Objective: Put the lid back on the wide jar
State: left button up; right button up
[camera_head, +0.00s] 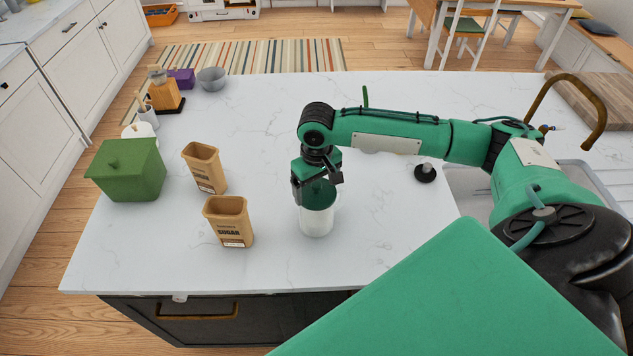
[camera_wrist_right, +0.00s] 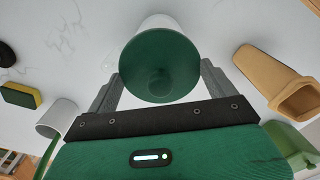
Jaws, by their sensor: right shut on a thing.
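The wide jar (camera_head: 316,223) is white and stands upright on the counter, near its front middle. A round green lid (camera_head: 320,191) is at the jar's mouth. My right gripper (camera_head: 317,183) comes down from above and is shut on the lid. In the right wrist view the lid (camera_wrist_right: 160,68) sits between the two grey fingers, with the white jar wall (camera_wrist_right: 158,22) showing beyond it. Lid and jar look in line, but I cannot tell whether the lid is fully seated. My left gripper is not in view.
An open tan sugar canister (camera_head: 230,225) stands just left of the jar, with another tan canister (camera_head: 204,170) behind it. A green lidded box (camera_head: 128,173) is farther left. A small black-based object (camera_head: 425,174) stands right. The counter behind the jar is mostly clear.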

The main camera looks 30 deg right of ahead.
pick_arm(q)
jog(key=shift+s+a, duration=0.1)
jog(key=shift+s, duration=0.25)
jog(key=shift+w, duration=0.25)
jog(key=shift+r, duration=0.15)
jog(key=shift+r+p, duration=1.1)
jog(key=shift+p, duration=0.2)
dwell(0.4)
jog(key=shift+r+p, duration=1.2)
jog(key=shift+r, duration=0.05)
pick_arm(e)
jog(key=shift+f, duration=0.2)
dwell(1.0)
jog(key=o, duration=0.8)
jog(key=shift+o, duration=0.2)
